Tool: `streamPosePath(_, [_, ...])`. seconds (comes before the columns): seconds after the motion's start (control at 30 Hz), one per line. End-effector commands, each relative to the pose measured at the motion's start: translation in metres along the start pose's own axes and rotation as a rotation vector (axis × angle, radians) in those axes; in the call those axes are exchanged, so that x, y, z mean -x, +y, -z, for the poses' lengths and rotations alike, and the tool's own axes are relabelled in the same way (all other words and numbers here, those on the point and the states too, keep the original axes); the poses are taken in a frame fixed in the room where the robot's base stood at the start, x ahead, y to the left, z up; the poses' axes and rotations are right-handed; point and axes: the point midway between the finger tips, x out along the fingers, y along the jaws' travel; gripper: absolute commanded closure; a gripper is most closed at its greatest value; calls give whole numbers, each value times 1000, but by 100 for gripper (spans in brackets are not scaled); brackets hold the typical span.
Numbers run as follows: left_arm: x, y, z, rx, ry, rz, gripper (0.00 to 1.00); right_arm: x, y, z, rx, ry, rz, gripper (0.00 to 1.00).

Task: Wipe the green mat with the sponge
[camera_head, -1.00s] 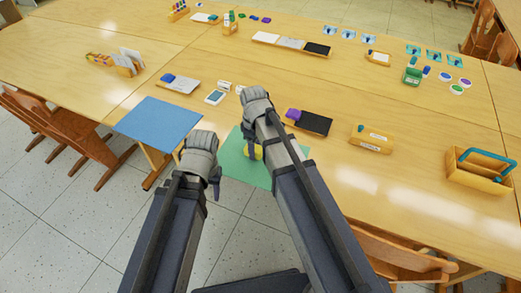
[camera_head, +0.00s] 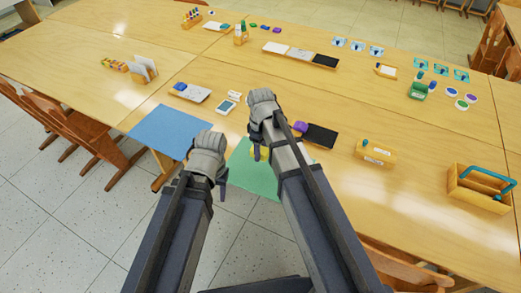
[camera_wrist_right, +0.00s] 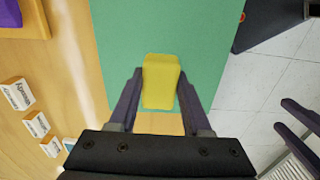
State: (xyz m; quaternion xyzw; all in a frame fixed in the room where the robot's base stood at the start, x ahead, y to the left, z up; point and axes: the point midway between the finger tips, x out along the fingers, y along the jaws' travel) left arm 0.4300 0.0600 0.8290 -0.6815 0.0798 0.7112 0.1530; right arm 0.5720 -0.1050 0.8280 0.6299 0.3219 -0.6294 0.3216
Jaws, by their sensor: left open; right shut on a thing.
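The green mat (camera_head: 252,178) lies at the table's near edge, partly hidden behind my right arm in the head view. It also fills the upper middle of the right wrist view (camera_wrist_right: 205,40). My right gripper (camera_wrist_right: 158,95) is shut on the yellow sponge (camera_wrist_right: 160,80), which is over the mat; I cannot tell whether it touches. In the head view only a sliver of the sponge (camera_head: 264,153) shows beside my right gripper (camera_head: 260,150). My left gripper (camera_head: 222,185) is open and empty, left of the mat and near the table's front edge.
A blue mat (camera_head: 170,132) lies left of the green one. A dark tray with a purple block (camera_head: 300,127) stands just right of my right gripper. A wooden box (camera_head: 376,152) and a caddy with a blue handle (camera_head: 480,190) stand further right. Chairs flank the table.

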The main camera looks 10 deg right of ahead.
Motion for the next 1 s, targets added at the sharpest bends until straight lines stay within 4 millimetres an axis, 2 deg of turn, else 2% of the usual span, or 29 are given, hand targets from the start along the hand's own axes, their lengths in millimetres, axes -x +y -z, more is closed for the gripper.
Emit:
streamPosePath(0.07, [10,-1,-1,0,0,0,50,10,0,0,0,0,0,96])
streamPosePath(0.47, [11,-1,-1,0,0,0,50,11,0,0,0,-1,0,96])
streamPosePath(0.8, [39,-4,-2,0,0,0,50,39,0,0,0,-1,0,96])
streamPosePath(1.0, [39,-4,-2,0,0,0,50,39,0,0,0,-1,0,96])
